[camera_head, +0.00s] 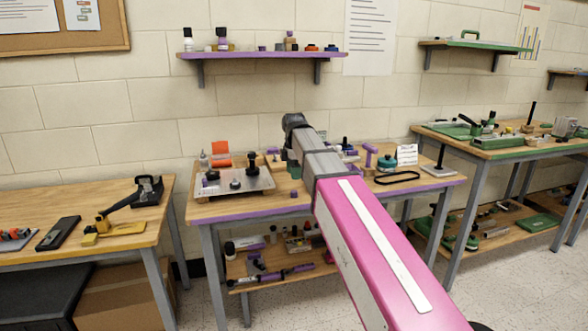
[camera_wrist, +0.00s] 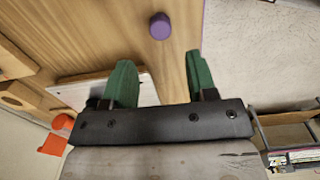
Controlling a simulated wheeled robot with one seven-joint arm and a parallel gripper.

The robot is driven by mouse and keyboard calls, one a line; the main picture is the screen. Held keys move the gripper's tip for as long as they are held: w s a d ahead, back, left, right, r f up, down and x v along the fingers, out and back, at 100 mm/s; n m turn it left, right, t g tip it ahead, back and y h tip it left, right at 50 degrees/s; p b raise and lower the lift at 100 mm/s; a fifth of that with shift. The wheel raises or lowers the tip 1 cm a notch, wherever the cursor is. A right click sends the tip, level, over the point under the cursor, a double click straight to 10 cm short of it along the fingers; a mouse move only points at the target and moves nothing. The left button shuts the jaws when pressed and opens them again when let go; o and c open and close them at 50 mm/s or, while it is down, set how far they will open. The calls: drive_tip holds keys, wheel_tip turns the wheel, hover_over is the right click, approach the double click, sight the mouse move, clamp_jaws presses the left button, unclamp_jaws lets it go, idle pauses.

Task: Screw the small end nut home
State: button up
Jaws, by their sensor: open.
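My gripper (camera_wrist: 159,58) is open and empty, its two green fingers apart above the bench. In the wrist view a small purple round piece (camera_wrist: 160,26) stands on the wood beyond the fingertips, near the purple bench edge. I cannot tell whether it is the small end nut. A pale plate (camera_wrist: 148,88) lies partly behind the left finger. In the head view a grey plate (camera_head: 212,187) carrying dark knobs sits at the bench's left. A small purple piece (camera_head: 295,194) stands right of it. My arm mostly hides the gripper there.
A purple shelf (camera_head: 262,54) hangs above. Other benches stand left (camera_head: 150,225) and right (camera_head: 540,146).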

sight(294, 191)
drive_tip(key=shift+f, duration=3.85)
clamp_jaws()
drive_tip(key=shift+r, duration=3.55)
drive_tip(key=shift+a, duration=0.1)
